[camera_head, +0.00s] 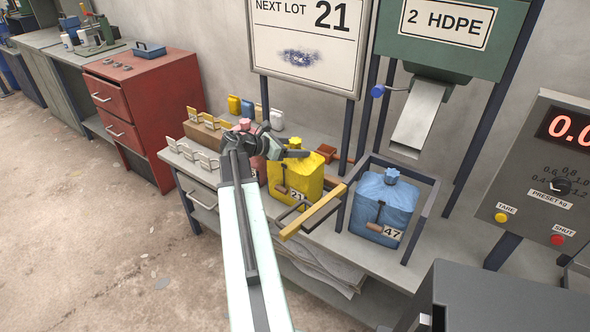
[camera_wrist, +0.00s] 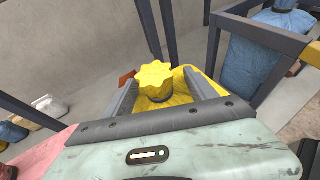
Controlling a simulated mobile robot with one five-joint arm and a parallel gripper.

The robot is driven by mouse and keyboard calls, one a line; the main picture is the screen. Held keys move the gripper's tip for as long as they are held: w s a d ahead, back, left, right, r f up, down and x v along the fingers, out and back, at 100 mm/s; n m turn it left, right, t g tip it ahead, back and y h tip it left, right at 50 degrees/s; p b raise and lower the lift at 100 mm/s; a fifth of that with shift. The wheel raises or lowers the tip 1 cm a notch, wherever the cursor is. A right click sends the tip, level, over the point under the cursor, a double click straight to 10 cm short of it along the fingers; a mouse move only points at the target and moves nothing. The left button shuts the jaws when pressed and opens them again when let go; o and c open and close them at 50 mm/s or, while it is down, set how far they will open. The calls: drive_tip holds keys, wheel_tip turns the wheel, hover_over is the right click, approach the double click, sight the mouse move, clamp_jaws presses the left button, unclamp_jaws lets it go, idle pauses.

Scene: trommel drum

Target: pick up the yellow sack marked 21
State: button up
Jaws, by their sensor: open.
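The yellow sack marked 21 (camera_head: 297,181) stands upright on the grey bench, with a tied, ruffled neck and a tag on its front. My gripper (camera_head: 290,153) is at the sack's top, coming from the left in the head view. In the wrist view the sack's ruffled yellow top (camera_wrist: 157,80) shows between the two open fingers of my gripper (camera_wrist: 160,95). The fingers lie on either side of the neck. Whether they touch it I cannot tell. Part of the sack's upper left is hidden by my gripper in the head view.
A blue sack marked 47 (camera_head: 381,207) stands in a dark frame (camera_head: 428,215) to the right; a yellow bar (camera_head: 313,211) juts between the sacks. Small sacks (camera_head: 235,105) and card holders (camera_head: 194,153) are at the left. A chute (camera_head: 418,116) hangs above the blue sack.

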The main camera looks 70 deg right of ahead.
drive_tip(key=shift+w+a+f, duration=0.1)
drive_tip(key=shift+f, duration=0.05)
clamp_jaws()
drive_tip(key=shift+a, duration=0.1)
